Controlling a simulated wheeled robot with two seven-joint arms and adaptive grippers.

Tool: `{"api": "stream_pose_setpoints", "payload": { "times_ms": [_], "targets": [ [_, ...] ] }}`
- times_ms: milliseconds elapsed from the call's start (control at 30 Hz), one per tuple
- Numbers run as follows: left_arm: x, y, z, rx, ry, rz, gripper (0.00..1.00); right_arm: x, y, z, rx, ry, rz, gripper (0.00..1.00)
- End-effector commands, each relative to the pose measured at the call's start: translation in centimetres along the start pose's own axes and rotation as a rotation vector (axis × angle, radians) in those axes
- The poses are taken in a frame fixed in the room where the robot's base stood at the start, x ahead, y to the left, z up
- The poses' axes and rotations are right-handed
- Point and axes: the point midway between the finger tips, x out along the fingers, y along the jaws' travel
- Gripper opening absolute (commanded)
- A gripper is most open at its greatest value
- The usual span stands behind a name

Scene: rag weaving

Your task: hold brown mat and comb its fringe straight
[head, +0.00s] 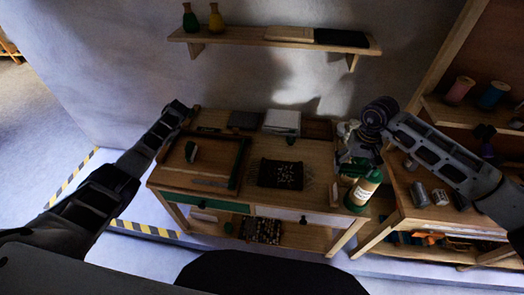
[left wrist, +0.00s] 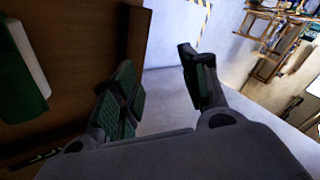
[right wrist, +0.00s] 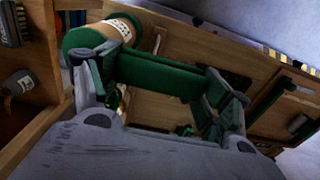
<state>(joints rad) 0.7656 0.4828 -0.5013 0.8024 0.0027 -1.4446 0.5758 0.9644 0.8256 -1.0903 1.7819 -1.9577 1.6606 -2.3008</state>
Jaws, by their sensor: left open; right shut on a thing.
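The dark brown mat (head: 280,174) lies flat on the middle of the wooden table, its thin fringe spread at the sides. No gripper touches it. My left gripper (head: 178,108) is open and empty by the table's back left corner; its spread fingers show in the left wrist view (left wrist: 160,80). My right gripper (head: 352,150) is right of the mat, above the table's right end. In the right wrist view (right wrist: 165,85) it is shut on a green bar-like piece (right wrist: 158,77); I cannot tell what it is. No comb can be made out for sure.
A green-and-cream cylinder (head: 362,188) is close below my right gripper. A white stack (head: 282,122) is behind. A side bench with cans (head: 419,194) stands right.

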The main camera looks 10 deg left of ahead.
Motion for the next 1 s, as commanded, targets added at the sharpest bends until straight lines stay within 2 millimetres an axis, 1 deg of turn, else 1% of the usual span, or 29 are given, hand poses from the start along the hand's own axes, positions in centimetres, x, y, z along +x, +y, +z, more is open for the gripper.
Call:
{"api": "stream_pose_setpoints", "payload": {
  "times_ms": [33,233,367,500,700,1000],
  "targets": [
    [-1.4,1.4,-0.3,-0.001,0.001,0.025,0.45,0.0,0.0,0.0,0.000,0.000,0.000,0.51],
    [-6.5,6.5,-0.4,0.006,-0.011,0.116,0.45,0.0,0.0,0.0,0.000,0.000,0.000,0.51],
    [-9.7,9.9,0.3,0.028,-0.023,0.174,0.45,0.0,0.0,0.0,0.000,0.000,0.000,0.51],
    [-12.8,13.6,2.0,0.077,-0.042,0.235,0.45,0.0,0.0,0.0,0.000,0.000,0.000,0.51],
    [-16.4,18.3,5.2,0.160,-0.071,0.316,0.45,0.0,0.0,0.0,0.000,0.000,0.000,0.51],
    [-22.0,23.9,10.2,0.279,-0.117,0.441,0.45,0.0,0.0,0.0,0.000,0.000,0.000,0.51]
  ]
}}
